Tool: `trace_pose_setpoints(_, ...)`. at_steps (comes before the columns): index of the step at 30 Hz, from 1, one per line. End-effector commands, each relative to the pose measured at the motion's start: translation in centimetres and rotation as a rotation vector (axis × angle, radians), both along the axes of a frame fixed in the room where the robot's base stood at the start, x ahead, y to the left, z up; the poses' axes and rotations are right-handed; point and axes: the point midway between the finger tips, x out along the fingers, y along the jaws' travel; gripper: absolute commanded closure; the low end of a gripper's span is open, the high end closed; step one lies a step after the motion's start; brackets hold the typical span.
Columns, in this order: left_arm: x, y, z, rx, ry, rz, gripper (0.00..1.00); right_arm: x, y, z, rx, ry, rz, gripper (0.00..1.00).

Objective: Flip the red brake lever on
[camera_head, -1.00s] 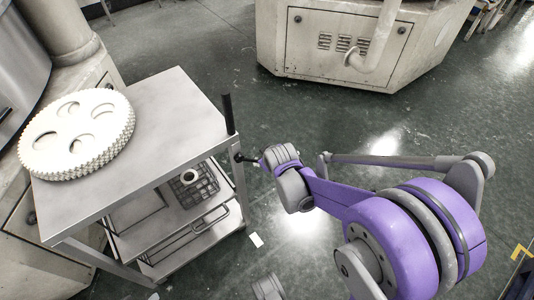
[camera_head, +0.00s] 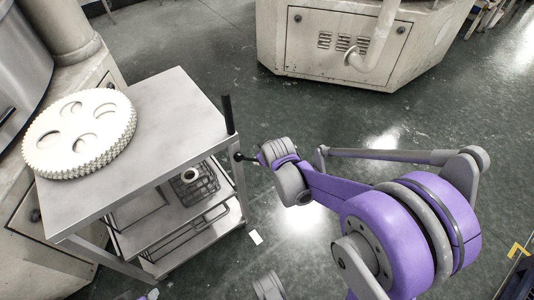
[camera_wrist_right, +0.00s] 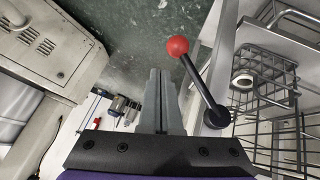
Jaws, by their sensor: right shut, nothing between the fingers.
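The brake lever shows in the right wrist view as a red ball knob (camera_wrist_right: 178,46) on a black rod (camera_wrist_right: 200,82). The rod runs down to a dark pivot at the side of the metal cart (camera_head: 180,90). My right gripper (camera_wrist_right: 160,76) is shut and empty. Its grey fingers lie just left of the lever in that view; I cannot tell whether they touch it. In the head view my right wrist (camera_head: 283,165) is beside the cart's right side and its fingers cannot be made out. The red knob is not visible there. My left gripper is not in view.
White gears (camera_head: 80,135) lie stacked on the cart top. A black upright handle (camera_head: 228,113) stands at its right corner. A wire basket (camera_head: 195,185) with a white ring sits on a lower shelf. A large machine (camera_head: 340,45) stands behind; green floor between is clear.

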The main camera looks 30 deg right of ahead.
Motion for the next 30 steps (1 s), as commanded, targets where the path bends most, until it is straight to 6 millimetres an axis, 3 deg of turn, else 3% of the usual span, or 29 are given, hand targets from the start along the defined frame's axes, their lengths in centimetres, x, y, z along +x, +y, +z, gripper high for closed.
trace_pose_setpoints(1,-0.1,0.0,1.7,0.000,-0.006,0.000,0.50,0.3,0.0,2.0,0.000,-0.004,0.001,1.00)
trace_pose_setpoints(2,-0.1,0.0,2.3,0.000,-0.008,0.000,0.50,0.5,0.1,2.7,0.000,-0.005,0.001,1.00)
trace_pose_setpoints(13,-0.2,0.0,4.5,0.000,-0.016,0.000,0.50,-4.3,-0.8,8.6,0.000,-0.004,-0.002,1.00)
trace_pose_setpoints(19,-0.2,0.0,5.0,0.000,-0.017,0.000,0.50,-5.2,-1.0,9.8,-0.001,-0.004,-0.001,1.00)
trace_pose_setpoints(30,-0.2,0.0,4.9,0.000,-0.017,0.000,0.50,-5.3,-1.0,9.9,-0.001,-0.003,0.000,1.00)
